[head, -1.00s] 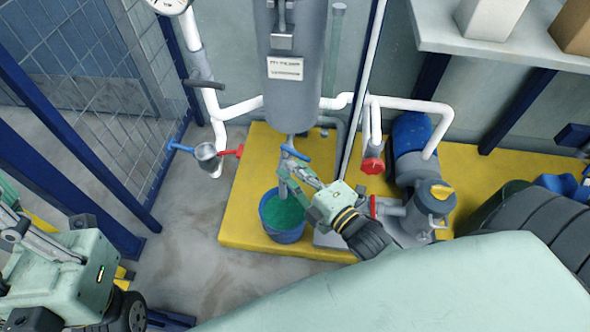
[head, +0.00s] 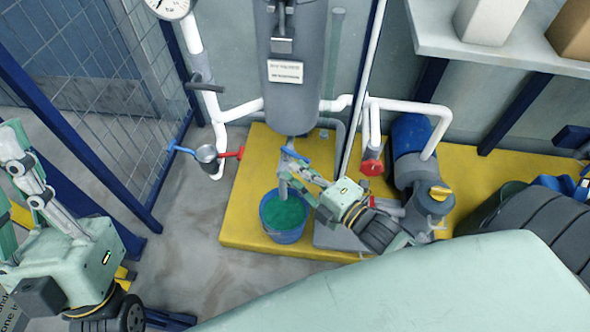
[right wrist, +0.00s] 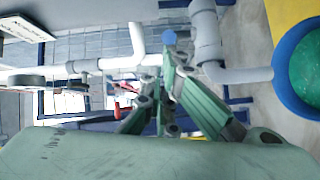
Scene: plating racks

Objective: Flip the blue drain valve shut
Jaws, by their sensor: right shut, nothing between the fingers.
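The blue drain valve (head: 296,155) shows as a blue lever under the grey tank's outlet. It lies slantwise across the picture, above the blue bucket (head: 284,236) of green liquid. My right gripper (head: 283,178) is shut and empty, its tips just below the lever in the picture; I cannot tell if they touch it. In the right wrist view its green fingers (right wrist: 163,72) meet beside a grey pipe, and a blue knob (right wrist: 168,38), likely the lever's end, shows past them. My left gripper (head: 22,165) is at the left edge, far from the valve; its jaw state is unclear.
The grey tank (head: 292,90) hangs above the yellow platform (head: 245,200). A fitting with a blue handle (head: 181,149) and a red handle (head: 232,154) is to the left. A red valve (head: 371,167) and a pump (head: 410,165) stand right. Bare floor lies left of the platform.

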